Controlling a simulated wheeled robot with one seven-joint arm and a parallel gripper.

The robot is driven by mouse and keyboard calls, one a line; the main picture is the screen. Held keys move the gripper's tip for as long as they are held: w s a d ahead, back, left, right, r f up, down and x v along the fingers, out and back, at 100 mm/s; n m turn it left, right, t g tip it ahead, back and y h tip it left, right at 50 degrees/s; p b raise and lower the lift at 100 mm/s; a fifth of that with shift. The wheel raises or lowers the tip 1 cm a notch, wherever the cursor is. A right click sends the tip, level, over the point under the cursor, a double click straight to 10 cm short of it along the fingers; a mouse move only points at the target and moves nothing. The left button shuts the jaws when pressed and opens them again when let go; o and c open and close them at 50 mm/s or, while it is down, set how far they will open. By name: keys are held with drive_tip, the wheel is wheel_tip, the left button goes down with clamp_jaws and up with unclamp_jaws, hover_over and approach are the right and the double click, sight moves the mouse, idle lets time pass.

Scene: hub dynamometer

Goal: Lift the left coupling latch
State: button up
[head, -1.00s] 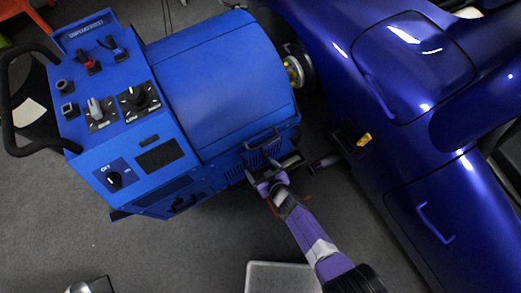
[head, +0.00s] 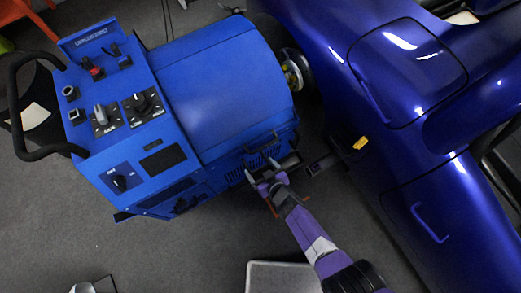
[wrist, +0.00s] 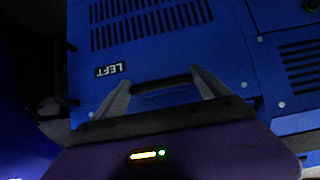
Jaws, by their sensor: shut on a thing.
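The blue dynamometer unit (head: 225,85) stands left of the blue car (head: 410,100). My gripper (head: 268,184) is at the lower right side of the unit in the head view. In the wrist view my gripper (wrist: 162,80) has its two fingers apart, with a short dark bar, the left coupling latch (wrist: 160,84), spanning between the fingertips. It is shut on this bar. The bar is in front of a blue panel with an upside-down LEFT label (wrist: 110,70) just above and left of it. In the head view my gripper mostly hides the latch.
A dark handle (wrist: 62,75) is left of the label in the wrist view. A bar handle (head: 262,143) is on the unit above my gripper. A short dark part (head: 318,165) and a yellow piece (head: 360,143) are near the car's side. A grey tray (head: 252,280) is below.

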drive_tip(key=shift+w+a+r, duration=0.2)
drive_tip(key=shift+w+r, duration=0.2)
drive_tip(key=o, duration=1.9)
drive_tip(key=shift+s+f, duration=0.1)
drive_tip(key=shift+o, duration=0.2)
drive_tip(key=shift+s+d+f, duration=0.1)
drive_tip(key=shift+s, duration=0.1)
drive_tip(key=p+v, duration=0.6)
drive_tip(key=v, duration=0.1)
drive_tip(key=shift+s+d+r+p, duration=0.15)
drive_tip(key=shift+s+r+p, duration=0.1)
drive_tip(key=shift+p, duration=0.15)
drive_tip(key=shift+w, duration=0.1)
